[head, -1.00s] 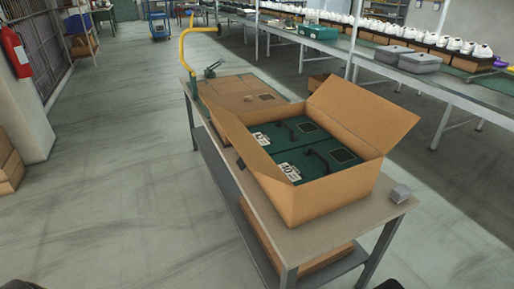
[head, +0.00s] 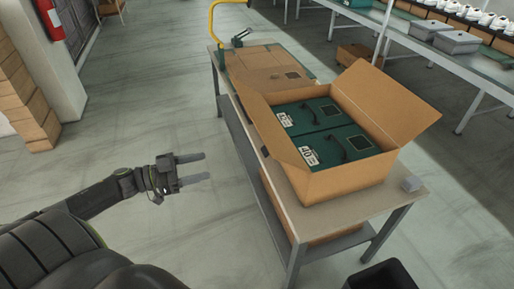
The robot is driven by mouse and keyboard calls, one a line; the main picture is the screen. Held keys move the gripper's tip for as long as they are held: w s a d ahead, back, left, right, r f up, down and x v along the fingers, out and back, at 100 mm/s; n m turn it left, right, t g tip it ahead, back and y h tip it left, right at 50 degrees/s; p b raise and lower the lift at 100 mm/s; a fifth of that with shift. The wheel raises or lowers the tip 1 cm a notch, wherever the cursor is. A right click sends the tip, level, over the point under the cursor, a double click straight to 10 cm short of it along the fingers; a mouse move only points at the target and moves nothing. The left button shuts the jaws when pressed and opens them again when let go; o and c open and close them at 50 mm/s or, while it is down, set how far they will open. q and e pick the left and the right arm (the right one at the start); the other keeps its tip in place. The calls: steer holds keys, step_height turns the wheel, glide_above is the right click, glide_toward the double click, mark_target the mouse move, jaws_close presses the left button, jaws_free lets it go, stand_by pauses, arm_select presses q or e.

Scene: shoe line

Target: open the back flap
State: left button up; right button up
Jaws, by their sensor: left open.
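An open brown cardboard box (head: 352,180) stands on the worktable. Its right flap (head: 385,103) is raised and leans outward. Its left flap (head: 266,128) also tilts outward. Two dark green shoe boxes (head: 318,130) with black handles and white labels lie inside. I cannot clearly tell a back flap from the flat brown cardboard (head: 262,68) behind the box. My left gripper (head: 205,167) is open and empty, over the floor to the left of the table and apart from the box. My right gripper is not in view.
A shoe conveyor line (head: 455,52) runs behind.

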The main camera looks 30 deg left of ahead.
mark_target(264, 151)
arm_select(q)
steer(key=p+x, duration=0.4)
steer(key=x, duration=1.2)
steer(key=shift+w, duration=0.15)
steer(key=shift+w+d, duration=0.35)
steer(key=shift+w, duration=0.05)
